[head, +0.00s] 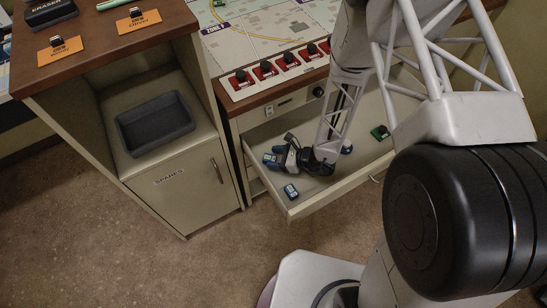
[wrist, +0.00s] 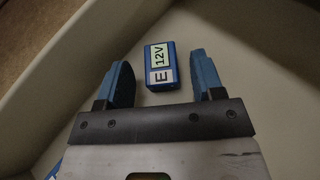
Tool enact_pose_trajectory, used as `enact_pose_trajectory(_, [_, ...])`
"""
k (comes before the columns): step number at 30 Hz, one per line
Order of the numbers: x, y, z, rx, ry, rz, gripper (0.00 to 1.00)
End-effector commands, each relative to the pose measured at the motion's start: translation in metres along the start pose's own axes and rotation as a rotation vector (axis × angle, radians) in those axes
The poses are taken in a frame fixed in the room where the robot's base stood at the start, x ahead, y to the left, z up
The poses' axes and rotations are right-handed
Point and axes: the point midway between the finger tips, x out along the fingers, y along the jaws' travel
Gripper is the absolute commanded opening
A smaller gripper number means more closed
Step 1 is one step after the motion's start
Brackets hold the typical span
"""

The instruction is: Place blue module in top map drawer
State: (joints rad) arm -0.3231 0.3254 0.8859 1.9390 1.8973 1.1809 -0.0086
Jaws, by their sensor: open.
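The blue module (head: 291,192) lies on the floor of the open top drawer (head: 335,196), near its front left corner. In the wrist view the blue module (wrist: 160,66) has a pale label reading "E 12V". It lies just ahead of and between my two blue fingers, with gaps on both sides and nothing gripped. My gripper (head: 270,155) is open inside the drawer, low, to the left of and behind the module in the head view. My arm hides part of the drawer.
A green item (head: 380,132) and another blue item (head: 347,149) are farther right in the drawer. The drawer walls stand close around the module. A dark tray (head: 155,124) sits on the shelf of the SPARES cabinet at left. Red switches (head: 265,69) line the console above.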

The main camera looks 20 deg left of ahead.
Motion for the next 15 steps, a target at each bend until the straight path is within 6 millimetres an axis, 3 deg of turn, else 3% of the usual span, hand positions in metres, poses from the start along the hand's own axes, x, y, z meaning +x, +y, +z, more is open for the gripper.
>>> enact_pose_trajectory(7, [-0.023, -0.001, 0.000, 0.000, 0.000, -0.002, 0.61])
enact_pose_trajectory(15, [-0.033, -0.001, 0.028, -0.002, -0.001, -0.001, 0.61])
